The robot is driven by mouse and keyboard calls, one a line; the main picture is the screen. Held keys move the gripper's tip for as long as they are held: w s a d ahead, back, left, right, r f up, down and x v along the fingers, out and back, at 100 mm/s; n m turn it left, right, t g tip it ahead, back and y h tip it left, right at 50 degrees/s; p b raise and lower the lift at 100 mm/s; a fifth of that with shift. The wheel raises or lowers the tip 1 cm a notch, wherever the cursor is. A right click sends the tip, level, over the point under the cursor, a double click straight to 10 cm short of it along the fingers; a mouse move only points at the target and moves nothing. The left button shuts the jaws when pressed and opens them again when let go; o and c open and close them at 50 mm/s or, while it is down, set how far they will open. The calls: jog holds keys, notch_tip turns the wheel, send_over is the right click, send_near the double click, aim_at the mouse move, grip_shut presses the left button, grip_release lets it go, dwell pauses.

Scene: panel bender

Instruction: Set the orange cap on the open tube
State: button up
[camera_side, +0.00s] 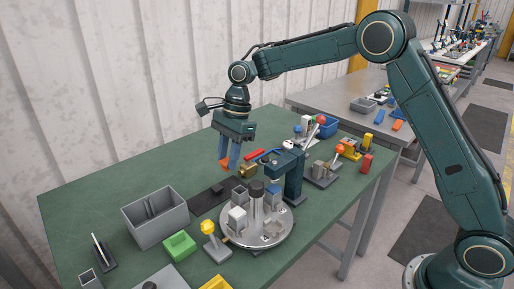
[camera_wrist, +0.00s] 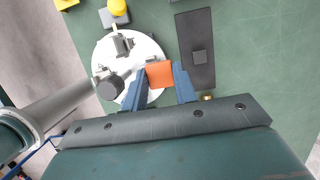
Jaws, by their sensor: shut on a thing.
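My gripper (camera_side: 228,158) has blue fingers pointing down and is shut on the orange cap (camera_side: 224,163), held above the green table. In the wrist view, the orange cap (camera_wrist: 159,74) sits between the two fingertips (camera_wrist: 161,80), overlapping the edge of the round plate below. That round grey plate (camera_side: 277,240) carries several upright grey pieces and a dark-topped cylinder (camera_side: 256,190); the cylinder also shows in the wrist view (camera_wrist: 109,88).
A teal post (camera_side: 295,178) with an arm stands behind the plate. A grey bin (camera_side: 157,232), a green block (camera_side: 179,246) and a yellow-knobbed stand (camera_side: 208,228) are to its left. A dark strip (camera_wrist: 197,75) lies beside the plate.

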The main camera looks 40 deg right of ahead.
jog(key=shift+s+d+r, duration=0.2)
jog(key=shift+s+d, duration=0.2)
jog(key=shift+s, duration=0.3)
jog(key=shift+s+d+r, duration=0.15)
jog(key=shift+s+d, duration=0.2)
jog(key=shift+s, duration=0.35)
jog(key=shift+f, duration=0.2)
jog(key=shift+f, duration=3.05)
jog(key=shift+f, duration=0.4)
jog(key=o, duration=1.2)
jog(key=shift+s, duration=0.1)
jog(key=shift+c, duration=0.2)
jog(key=shift+r, duration=0.25)
jog(key=shift+o, duration=0.4)
notch_tip(320, 180, up, 9)
jog(key=shift+f, duration=0.2)
